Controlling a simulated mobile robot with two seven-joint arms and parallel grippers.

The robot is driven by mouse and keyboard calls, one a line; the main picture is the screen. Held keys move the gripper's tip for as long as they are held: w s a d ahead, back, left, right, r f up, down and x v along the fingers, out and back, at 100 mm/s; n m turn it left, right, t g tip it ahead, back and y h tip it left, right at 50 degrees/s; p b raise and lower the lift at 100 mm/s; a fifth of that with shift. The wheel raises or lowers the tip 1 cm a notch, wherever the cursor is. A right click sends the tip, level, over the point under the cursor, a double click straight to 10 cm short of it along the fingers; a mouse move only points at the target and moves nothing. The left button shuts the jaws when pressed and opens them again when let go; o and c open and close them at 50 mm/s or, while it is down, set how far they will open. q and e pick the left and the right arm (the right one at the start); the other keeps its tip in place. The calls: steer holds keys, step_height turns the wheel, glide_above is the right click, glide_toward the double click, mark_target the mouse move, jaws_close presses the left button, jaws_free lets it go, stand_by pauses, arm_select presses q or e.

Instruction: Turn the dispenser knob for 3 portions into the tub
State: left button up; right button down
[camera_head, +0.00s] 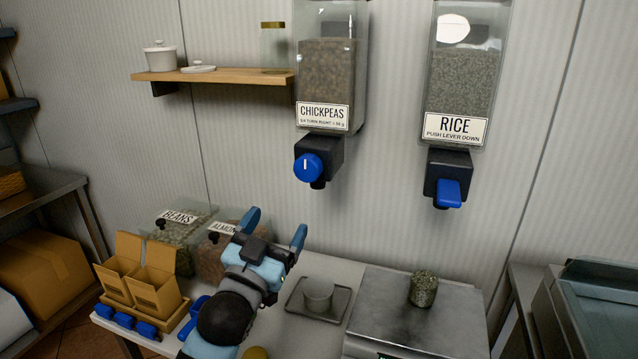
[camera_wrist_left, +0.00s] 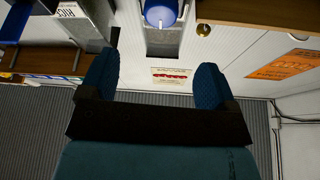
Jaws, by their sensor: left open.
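The chickpeas dispenser (camera_head: 330,75) hangs on the wall, with a label reading "turn right". Its round blue knob (camera_head: 308,167) sits below the label, its white mark about upright. The knob also shows at the top edge of the left wrist view (camera_wrist_left: 160,13). A small translucent tub (camera_head: 318,294) stands upright on a grey tray (camera_head: 340,303) on the counter, below the dispenser; its inside looks empty. My left gripper (camera_head: 275,229) is open and empty, apart from the knob and lower than it in the head view. My right gripper is not in view.
A rice dispenser (camera_head: 465,75) with a blue lever (camera_head: 448,194) hangs to the right. A jar of grain (camera_head: 423,289) stands on a metal scale (camera_head: 395,322). Bean and almond bins and cardboard boxes (camera_head: 157,280) crowd the left. A wooden shelf (camera_head: 220,76) juts out beside the dispenser.

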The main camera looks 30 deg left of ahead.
mark_target(305, 172)
arm_select(q)
steer(key=p+x, duration=0.1)
steer(key=x, duration=1.2)
steer(key=shift+a, duration=0.1)
steer(key=shift+r+p, duration=0.1)
steer(key=shift+p, duration=0.2)
steer(key=c, duration=0.9)
